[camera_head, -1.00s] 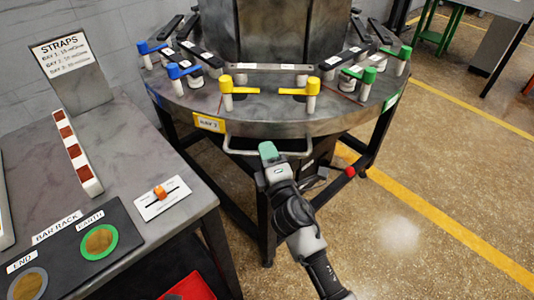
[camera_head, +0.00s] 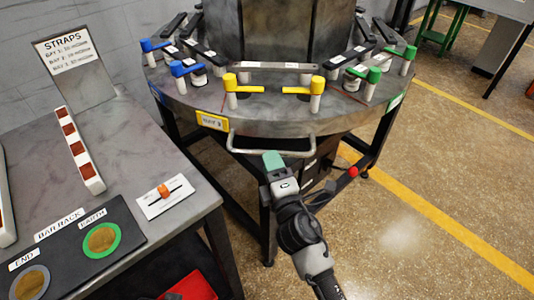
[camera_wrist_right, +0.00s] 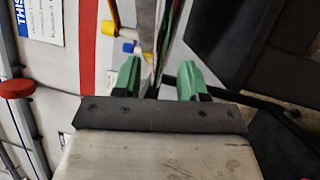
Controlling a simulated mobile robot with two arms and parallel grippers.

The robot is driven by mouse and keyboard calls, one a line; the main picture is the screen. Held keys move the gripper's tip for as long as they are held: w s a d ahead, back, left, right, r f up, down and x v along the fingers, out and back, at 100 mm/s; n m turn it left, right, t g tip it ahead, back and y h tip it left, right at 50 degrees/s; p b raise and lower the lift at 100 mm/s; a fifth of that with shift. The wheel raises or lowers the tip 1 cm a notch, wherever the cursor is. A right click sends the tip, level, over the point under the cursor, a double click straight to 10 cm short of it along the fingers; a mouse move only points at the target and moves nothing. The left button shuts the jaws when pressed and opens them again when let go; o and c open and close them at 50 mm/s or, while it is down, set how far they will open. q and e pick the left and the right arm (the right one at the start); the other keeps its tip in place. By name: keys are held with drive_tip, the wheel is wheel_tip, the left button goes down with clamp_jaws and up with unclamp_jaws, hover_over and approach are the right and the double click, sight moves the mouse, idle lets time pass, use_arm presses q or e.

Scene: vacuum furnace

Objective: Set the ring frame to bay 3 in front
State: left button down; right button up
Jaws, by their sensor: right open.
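The ring frame (camera_head: 275,118) is a round dark metal table around a central column. Its front faces me with a pair of yellow clamps (camera_head: 231,85) and a yellow-edged bay label (camera_head: 212,121), whose number is too blurred to read surely. A silver handle bar (camera_head: 244,150) runs along the front rim. My right gripper (camera_head: 273,159), with green fingertips, is at the middle of this handle. In the wrist view, its fingers (camera_wrist_right: 160,80) are apart, with a thin grey edge between them; I cannot tell whether they touch the handle. My left gripper is out of view.
Blue clamps (camera_head: 180,69) are at the ring's left and green ones (camera_head: 372,76) at its right. A red knob (camera_head: 352,172) sticks out below the rim. A bench (camera_head: 140,125) with a STRAPS sign (camera_head: 66,50) and bar rack stands at left.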

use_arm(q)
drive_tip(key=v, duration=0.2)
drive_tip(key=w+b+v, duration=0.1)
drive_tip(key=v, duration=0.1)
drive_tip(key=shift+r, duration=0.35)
use_arm(e)
drive_tip(key=v, duration=0.7)
